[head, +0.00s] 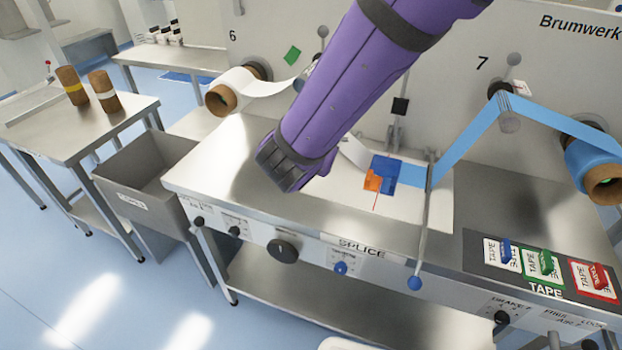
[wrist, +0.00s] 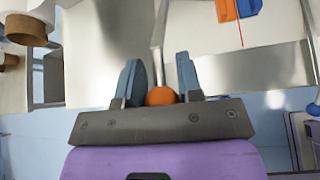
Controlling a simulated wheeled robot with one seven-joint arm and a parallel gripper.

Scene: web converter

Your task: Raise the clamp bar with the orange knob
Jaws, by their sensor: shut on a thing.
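In the wrist view the orange knob (wrist: 161,96) sits between the two blue-grey fingers of my gripper (wrist: 158,62), which is shut on it. The thin grey clamp bar (wrist: 158,32) runs from the knob up the picture, over the metal table top. In the head view my purple arm hides this knob and most or all of its bar. From these views I cannot tell whether the bar is lifted off the table. A second clamp bar (head: 428,225) with a blue knob (head: 414,283) stands to the right.
Orange tape (head: 371,181) and blue tape (head: 388,168) lie on the splice table. A blue web (head: 470,137) leads to the blue roll at right. Tape packs (head: 540,264) lie at front right. A grey bin (head: 140,170) stands left of the bench. The table front carries knobs.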

